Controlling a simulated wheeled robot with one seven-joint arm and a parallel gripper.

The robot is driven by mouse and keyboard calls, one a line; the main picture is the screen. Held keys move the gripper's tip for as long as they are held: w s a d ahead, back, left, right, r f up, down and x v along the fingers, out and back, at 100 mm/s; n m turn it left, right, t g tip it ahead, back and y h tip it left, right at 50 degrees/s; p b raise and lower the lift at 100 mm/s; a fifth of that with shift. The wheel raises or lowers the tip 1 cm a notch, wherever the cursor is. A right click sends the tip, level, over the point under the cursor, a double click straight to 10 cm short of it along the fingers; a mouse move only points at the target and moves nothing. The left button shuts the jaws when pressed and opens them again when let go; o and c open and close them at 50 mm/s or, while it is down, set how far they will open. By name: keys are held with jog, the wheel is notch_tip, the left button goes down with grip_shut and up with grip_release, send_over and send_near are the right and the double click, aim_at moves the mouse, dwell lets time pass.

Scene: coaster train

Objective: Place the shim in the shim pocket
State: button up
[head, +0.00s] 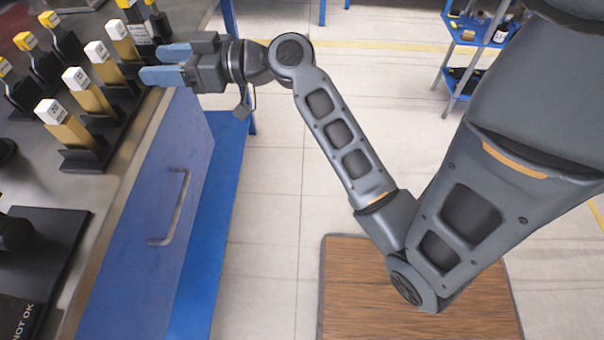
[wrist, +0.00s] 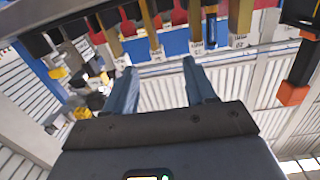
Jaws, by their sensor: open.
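Several brass-coloured pieces with white labelled ends, which may be shims, stand in black holders on the bench at the upper left; the nearest labelled piece (head: 62,122) leans in its holder. I cannot tell which is the task's shim, and I cannot make out the shim pocket. My gripper (head: 156,64) is open, its two blue fingers pointing left toward the row at the bench edge. In the wrist view my gripper (wrist: 157,72) has nothing between its fingers, and a row of labelled ends, including one white label (wrist: 157,53), lies just beyond the tips.
Yellow-topped black pieces (head: 50,20) stand behind the labelled row. The blue drawer front (head: 150,205) has a handle.

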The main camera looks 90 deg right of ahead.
jog(key=s+a+f+m+g+h, duration=0.3)
jog(key=s+a+f+g, duration=0.1)
jog(key=s+a+f, duration=0.8)
jog(key=s+a+r+n+t+y, duration=0.1)
jog(key=s+a+r+n+y, duration=0.2)
jog(key=s+a, duration=0.7)
jog(key=v, duration=0.3)
jog(key=shift+s+r, duration=0.15)
jog(key=shift+r, duration=0.25)
jog(key=shift+r+p, duration=0.45)
